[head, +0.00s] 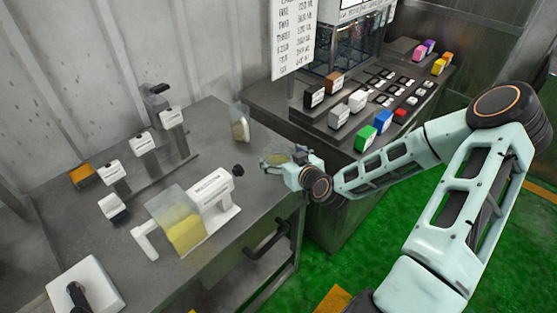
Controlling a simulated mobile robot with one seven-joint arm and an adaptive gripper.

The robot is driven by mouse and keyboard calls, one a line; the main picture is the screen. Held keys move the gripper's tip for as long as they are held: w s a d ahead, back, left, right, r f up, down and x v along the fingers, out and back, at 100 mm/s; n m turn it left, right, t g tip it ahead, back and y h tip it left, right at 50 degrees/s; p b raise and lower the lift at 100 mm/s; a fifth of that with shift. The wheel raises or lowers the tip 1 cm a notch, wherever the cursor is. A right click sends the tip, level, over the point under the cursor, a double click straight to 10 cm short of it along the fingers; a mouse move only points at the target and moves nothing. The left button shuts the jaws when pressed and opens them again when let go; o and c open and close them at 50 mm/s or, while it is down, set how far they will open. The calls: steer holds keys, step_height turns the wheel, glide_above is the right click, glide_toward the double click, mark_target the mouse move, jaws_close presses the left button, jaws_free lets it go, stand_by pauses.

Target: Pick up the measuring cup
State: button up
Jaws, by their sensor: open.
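A small clear container with yellowish contents (240,124) stands upright near the far right edge of the grey metal table; it looks like the measuring cup, but I cannot be sure. My gripper (274,154) is over the right edge of the table, a little nearer and to the right of this container, apart from it. The gripper is open. A pale yellowish patch shows at its fingers; it is too small to tell whether this is another thing between or behind them.
A white drum device with a clear yellow-filled box (185,228) stands mid-table. Several white-topped dark stands (144,143) are behind it. A dark bench with coloured blocks (366,138) adjoins at right.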

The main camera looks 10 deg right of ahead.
steer(key=shift+x, duration=1.1)
steer(key=shift+c, duration=0.3)
steer(key=c, duration=1.2)
